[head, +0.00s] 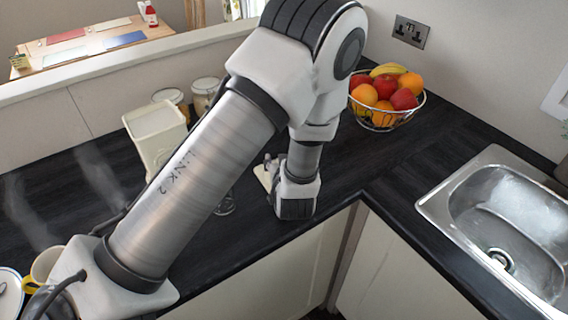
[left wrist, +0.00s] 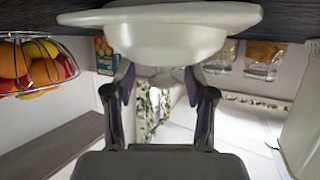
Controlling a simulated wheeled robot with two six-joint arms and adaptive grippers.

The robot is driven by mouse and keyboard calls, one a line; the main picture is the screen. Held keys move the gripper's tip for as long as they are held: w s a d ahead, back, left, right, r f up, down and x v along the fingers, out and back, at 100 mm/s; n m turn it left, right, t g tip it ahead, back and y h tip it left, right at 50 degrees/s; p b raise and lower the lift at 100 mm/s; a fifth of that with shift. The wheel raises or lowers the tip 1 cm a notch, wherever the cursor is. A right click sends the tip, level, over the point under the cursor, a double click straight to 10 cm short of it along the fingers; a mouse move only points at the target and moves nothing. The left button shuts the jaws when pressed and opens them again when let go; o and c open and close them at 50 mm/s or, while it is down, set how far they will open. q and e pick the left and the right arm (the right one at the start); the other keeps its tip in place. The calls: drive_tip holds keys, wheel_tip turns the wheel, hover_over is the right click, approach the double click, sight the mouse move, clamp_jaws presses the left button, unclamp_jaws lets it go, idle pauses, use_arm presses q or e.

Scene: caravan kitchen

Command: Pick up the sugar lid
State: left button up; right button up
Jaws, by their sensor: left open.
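The sugar lid (left wrist: 160,32) is a white, wide-rimmed dome with a knob. In the upside-down left wrist view it sits at the top centre against the dark counter, knob away from the counter. My left gripper (left wrist: 160,88) is open, its two fingers on either side of the knob; I cannot tell whether they touch it. In the head view my arm hides most of the gripper, and only a pale edge (head: 263,175) that may be the lid shows beside my wrist. My right gripper is in neither view.
A wire fruit bowl (head: 384,118) stands by the back wall. A white canister (head: 155,133) and glass jars (head: 204,92) stand behind my arm. A glass (head: 225,205) is partly hidden by it. A yellow mug (head: 45,262) is front left, and the sink (head: 510,220) is right.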

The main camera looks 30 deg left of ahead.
use_arm(q)
drive_tip(key=shift+w+a+f, duration=0.1)
drive_tip(key=shift+w+a, duration=0.05)
drive_tip(key=shift+w, duration=0.05)
drive_tip(key=shift+s, duration=0.25)
drive_tip(key=shift+s+r, duration=0.2)
drive_tip(key=shift+r, duration=0.05)
drive_tip(key=shift+c, duration=1.4)
drive_tip(key=shift+s, duration=0.1)
drive_tip(key=c, duration=0.5)
clamp_jaws()
